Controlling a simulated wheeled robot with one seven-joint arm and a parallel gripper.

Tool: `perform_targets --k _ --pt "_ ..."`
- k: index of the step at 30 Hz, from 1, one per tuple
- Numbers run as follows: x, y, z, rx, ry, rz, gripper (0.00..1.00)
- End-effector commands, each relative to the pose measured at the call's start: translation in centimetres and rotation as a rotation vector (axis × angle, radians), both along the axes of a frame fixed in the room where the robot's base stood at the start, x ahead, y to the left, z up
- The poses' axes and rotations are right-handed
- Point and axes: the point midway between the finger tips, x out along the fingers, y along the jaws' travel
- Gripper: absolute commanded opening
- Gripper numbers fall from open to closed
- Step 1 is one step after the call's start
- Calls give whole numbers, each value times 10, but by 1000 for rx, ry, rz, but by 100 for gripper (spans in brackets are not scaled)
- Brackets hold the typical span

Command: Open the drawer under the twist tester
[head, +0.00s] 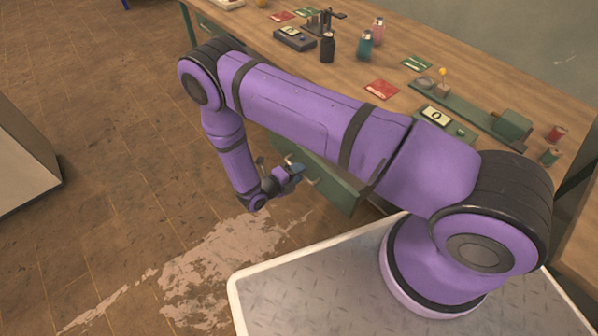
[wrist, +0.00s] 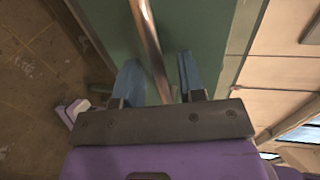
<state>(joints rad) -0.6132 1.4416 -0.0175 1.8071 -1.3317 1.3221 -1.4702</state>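The twist tester looks to be the long green device (head: 470,120) on the bench top, partly behind my arm. Below the bench edge is a green drawer front (head: 338,188), partly covered by my arm. In the wrist view the green front (wrist: 210,30) fills the upper middle, with a metal bar handle (wrist: 148,35) across it. My gripper (head: 294,170) is at this front. Its two blue fingers (wrist: 160,80) are apart, one on each side of the bar, with gaps showing. I cannot tell how far the drawer stands out.
The wooden bench (head: 300,65) carries bottles, red and green cards and small instruments. My purple arm crosses in front of it. The brown floor (head: 90,150) left of the drawer is clear. A pale block-like object (head: 22,160) stands at the far left.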

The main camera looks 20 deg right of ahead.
Motion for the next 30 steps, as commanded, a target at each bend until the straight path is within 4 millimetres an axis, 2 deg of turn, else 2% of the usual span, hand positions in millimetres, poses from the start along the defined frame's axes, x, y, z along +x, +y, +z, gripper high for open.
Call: perform_targets --k 9,15,21,30 --pt "-19 54 12 2 -1 4 37" --pt "-28 80 18 1 0 2 37" --pt "-33 91 20 2 0 2 37" --pt "-33 92 20 1 0 1 37"
